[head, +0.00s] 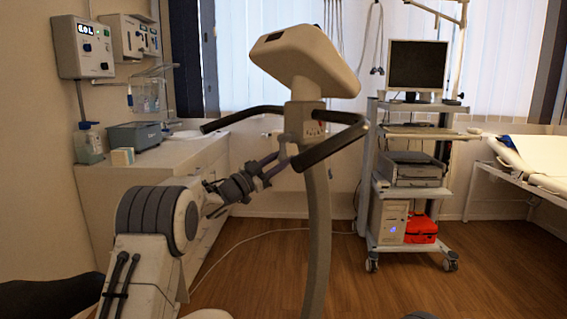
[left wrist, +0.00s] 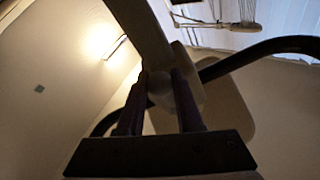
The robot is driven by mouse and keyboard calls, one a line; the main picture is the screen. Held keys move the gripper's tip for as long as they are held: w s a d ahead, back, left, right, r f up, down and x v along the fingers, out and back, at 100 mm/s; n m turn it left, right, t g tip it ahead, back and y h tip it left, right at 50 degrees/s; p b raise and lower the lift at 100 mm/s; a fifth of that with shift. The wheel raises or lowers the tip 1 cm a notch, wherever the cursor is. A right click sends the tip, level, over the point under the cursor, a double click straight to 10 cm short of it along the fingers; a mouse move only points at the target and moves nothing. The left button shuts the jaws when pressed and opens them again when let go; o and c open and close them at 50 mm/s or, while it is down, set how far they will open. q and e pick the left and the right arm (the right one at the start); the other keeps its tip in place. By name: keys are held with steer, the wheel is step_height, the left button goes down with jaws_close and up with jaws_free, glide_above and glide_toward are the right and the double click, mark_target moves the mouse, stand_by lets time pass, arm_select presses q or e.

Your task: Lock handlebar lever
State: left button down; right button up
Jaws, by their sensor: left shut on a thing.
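The exercise bike's upright post (head: 317,230) stands in the middle of the head view, with a beige console (head: 305,62) on top and a black handlebar (head: 335,143) below it. A small grey handlebar lever (head: 284,147) sits on the post's left side, under the bar. My left gripper (head: 275,160) reaches it from the lower left and is shut on it. In the left wrist view my left gripper (left wrist: 160,85) has its two dark fingers on either side of the rounded grey lever (left wrist: 161,93), against the post. The lever's far side is hidden. My right gripper is not in view.
A counter (head: 130,185) with a grey box (head: 135,135) stands at the left by the wall. A wheeled cart (head: 412,245) with a monitor (head: 418,66) stands behind right. A bed (head: 530,160) is at the far right. The wooden floor between is mostly clear.

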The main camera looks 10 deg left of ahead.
arm_select(q)
steer(key=shift+m, duration=0.3)
steer(key=c, duration=0.6)
jaws_free()
steer(key=shift+o, duration=0.2)
steer(key=v, duration=1)
steer(key=shift+a, duration=0.25)
steer(key=shift+f, duration=0.1)
